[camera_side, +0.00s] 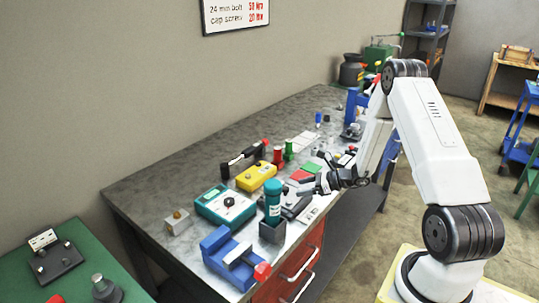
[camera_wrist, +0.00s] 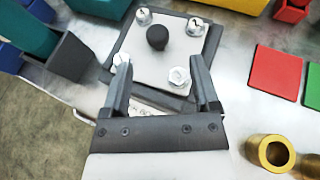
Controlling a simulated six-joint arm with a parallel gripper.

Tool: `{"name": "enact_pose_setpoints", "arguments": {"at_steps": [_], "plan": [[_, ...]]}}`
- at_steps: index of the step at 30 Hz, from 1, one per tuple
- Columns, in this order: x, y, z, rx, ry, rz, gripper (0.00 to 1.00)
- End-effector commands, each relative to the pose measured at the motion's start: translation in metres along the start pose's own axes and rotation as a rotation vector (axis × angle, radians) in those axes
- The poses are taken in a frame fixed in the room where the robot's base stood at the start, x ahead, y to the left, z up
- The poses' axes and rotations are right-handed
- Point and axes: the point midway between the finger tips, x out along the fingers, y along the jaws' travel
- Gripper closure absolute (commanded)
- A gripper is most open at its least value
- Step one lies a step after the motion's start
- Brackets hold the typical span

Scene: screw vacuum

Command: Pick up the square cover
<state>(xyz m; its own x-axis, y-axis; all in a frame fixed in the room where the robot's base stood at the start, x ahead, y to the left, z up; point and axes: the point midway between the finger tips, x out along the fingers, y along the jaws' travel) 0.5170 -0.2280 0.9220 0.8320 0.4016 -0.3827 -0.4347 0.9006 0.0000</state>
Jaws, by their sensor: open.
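My gripper (camera_wrist: 160,68) is open and empty. In the wrist view its two fingers reach over the near side of the cover, with the knob beyond the tips; I cannot tell the height between them. In the side view my gripper (camera_side: 322,183) hangs over the bench's front part, and the arm's end partly hides the cover below it.
A teal bottle (camera_side: 272,196) stands in a dark block left of the cover. A blue vise (camera_side: 228,258) sits at the bench's near corner. Flat red (camera_wrist: 278,72) and green (camera_wrist: 313,87) squares and a brass ring (camera_wrist: 270,152) lie to the right in the wrist view.

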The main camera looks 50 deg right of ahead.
Motion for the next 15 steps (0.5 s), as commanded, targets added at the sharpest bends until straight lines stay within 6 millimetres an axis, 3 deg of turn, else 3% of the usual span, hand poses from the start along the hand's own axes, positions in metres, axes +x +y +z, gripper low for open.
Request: {"name": "enact_pose_setpoints", "arguments": {"at_steps": [9, 15], "plan": [[0.036, 0.003, 0.002, -0.002, 0.002, 0.003, 0.22], [0.046, 0.003, 0.002, 0.000, 0.004, 0.001, 0.22]]}}
